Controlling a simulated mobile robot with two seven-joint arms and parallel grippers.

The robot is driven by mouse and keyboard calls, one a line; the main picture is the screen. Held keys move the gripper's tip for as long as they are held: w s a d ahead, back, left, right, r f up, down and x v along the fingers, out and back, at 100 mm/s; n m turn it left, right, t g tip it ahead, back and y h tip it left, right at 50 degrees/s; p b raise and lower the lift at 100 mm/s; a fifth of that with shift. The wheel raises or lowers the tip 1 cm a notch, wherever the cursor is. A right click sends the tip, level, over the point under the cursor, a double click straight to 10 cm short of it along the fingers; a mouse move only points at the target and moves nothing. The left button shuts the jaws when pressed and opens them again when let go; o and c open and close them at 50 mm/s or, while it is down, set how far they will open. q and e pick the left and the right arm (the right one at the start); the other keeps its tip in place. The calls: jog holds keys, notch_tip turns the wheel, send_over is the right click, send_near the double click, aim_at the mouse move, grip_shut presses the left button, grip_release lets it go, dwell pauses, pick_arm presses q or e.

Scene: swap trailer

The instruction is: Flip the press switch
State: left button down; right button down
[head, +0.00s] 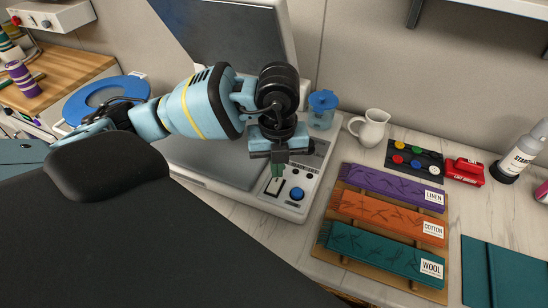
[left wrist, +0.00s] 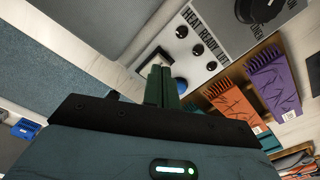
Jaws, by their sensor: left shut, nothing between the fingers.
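The heat press (head: 190,152) stands on the counter with its dark upper plate (head: 240,32) raised. Its light control panel (head: 308,172) is at the front right corner, with a framed switch (head: 284,192), a blue round button (head: 297,194) and small dark knobs. My left gripper (head: 275,184) points down over the panel, with its green fingers shut and empty. In the left wrist view the fingertips (left wrist: 161,72) overlap the framed switch (left wrist: 150,58), hiding part of it. I cannot tell whether they touch it or which way it is set. My right gripper is not in view.
Right of the press lies a wooden rack with purple, orange and teal fabric strips (head: 385,225). Behind are a white pitcher (head: 370,128), a blue-lidded cup (head: 322,108), a tray of colored spools (head: 415,158) and a red lint brush (head: 464,171). A spray bottle (head: 522,152) stands far right.

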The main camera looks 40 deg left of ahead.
aim_at(277, 180)
pick_arm(q)
jog(key=shift+f, duration=0.45)
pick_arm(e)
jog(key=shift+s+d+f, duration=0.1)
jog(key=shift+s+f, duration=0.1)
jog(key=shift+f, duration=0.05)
pick_arm(q)
jog(key=shift+f+b, duration=0.35)
jog(key=shift+f, duration=0.25)
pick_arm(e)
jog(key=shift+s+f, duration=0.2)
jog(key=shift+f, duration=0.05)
